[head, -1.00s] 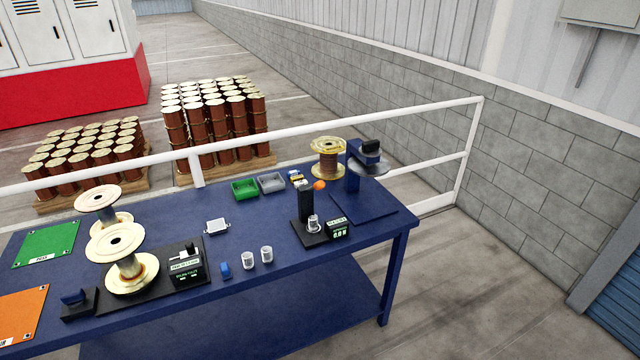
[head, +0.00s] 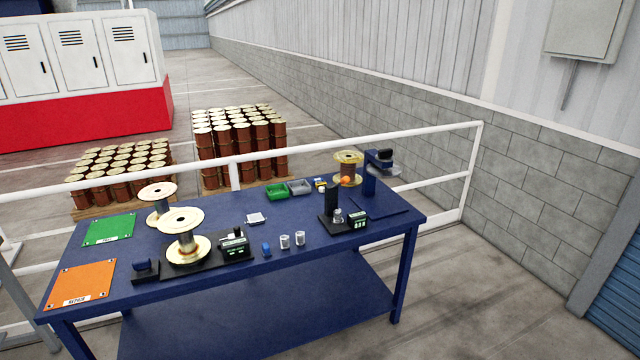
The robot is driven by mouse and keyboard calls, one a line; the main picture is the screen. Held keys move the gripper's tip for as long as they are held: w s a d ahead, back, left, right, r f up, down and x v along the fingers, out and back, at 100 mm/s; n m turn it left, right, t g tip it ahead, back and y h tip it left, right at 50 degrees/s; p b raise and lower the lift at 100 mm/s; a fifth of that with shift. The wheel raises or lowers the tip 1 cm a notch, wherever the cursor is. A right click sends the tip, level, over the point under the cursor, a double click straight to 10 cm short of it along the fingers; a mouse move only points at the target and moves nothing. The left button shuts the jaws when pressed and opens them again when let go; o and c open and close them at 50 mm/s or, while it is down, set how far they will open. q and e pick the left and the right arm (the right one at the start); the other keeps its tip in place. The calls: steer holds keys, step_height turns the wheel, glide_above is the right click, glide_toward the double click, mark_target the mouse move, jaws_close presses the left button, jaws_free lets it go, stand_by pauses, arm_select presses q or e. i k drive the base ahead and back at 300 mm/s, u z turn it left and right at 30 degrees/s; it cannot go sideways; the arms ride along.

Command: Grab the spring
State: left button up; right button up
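Two small pale grey cylinders, one on the left (head: 285,242) and one on the right (head: 300,239), stand upright side by side near the front edge of the blue table. A similar pale piece (head: 338,215) sits at the black test stand (head: 332,200) with an orange ball-shaped knob. Any of these may be the spring; they are too small to tell for sure. Neither of my grippers is in view.
The blue table (head: 215,288) also holds gold spools (head: 188,250), a black device (head: 234,243), a green bin (head: 277,192), a grey bin (head: 299,187), a green mat (head: 108,230) and an orange mat (head: 82,285). A white railing (head: 300,151) runs behind.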

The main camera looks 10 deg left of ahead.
mark_target(337, 214)
steer(key=u, duration=0.55)
steer(key=i, duration=1.25)
steer(key=z, duration=0.4)
steer(key=k, duration=0.6)
steer(key=z, duration=0.7)
steer(key=i, duration=1.4)
steer(key=u, duration=0.85)
steer(key=i, duration=0.6)
steer(key=u, duration=0.75)
